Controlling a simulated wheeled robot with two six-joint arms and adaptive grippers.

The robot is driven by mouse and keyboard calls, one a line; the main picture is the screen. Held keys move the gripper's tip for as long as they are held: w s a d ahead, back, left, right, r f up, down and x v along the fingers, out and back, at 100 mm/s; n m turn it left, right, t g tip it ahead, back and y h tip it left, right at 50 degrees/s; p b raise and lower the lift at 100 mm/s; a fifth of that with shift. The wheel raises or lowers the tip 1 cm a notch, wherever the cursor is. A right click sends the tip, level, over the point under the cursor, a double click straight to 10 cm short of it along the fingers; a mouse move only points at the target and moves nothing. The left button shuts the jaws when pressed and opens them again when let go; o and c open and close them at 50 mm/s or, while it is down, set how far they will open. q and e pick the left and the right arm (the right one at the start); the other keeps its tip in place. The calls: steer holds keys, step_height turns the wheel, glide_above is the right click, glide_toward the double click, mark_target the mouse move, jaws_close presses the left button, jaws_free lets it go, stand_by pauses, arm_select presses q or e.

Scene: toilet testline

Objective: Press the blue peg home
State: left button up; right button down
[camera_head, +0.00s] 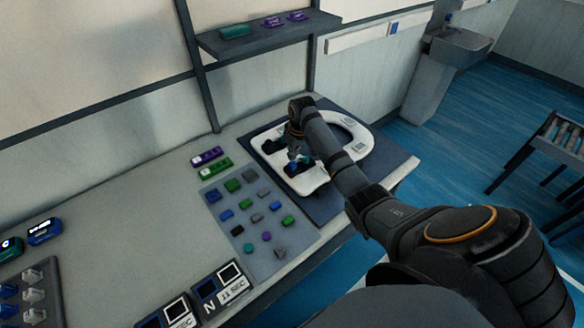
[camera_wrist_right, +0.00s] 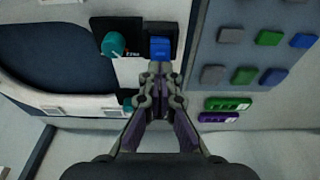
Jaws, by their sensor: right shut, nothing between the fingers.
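The blue peg (camera_wrist_right: 160,48) stands in a dark square socket at the top middle of the right wrist view. A bit of blue also shows under my right gripper in the head view. The socket is on a white, seat-shaped panel (camera_head: 361,135) lying on a dark mat. My right gripper (camera_head: 294,152) points down over the panel, shut and empty. In the right wrist view its fingertips (camera_wrist_right: 161,69) are right by the near edge of the blue peg; I cannot tell whether they touch it. My left gripper is not in view.
A teal knob (camera_wrist_right: 114,44) sits beside the socket. A grey mat (camera_head: 300,238) with several coloured pieces lies left of the panel, near purple (camera_head: 206,156) and green (camera_head: 216,171) modules. Timer-like boxes (camera_head: 222,287) stand at the front. A shelf (camera_head: 270,36) hangs behind.

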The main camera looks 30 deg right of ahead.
mark_target(293, 163)
steer(key=shift+s+b+x, duration=0.2)
steer(key=shift+b+x, duration=0.15)
steer(key=shift+x, duration=0.65)
stand_by(0.7)
steer(key=w+p+v, duration=0.1)
steer(key=p+v, duration=0.7)
steer(key=p, duration=0.1)
steer(key=shift+w, duration=0.3)
stand_by(0.4)
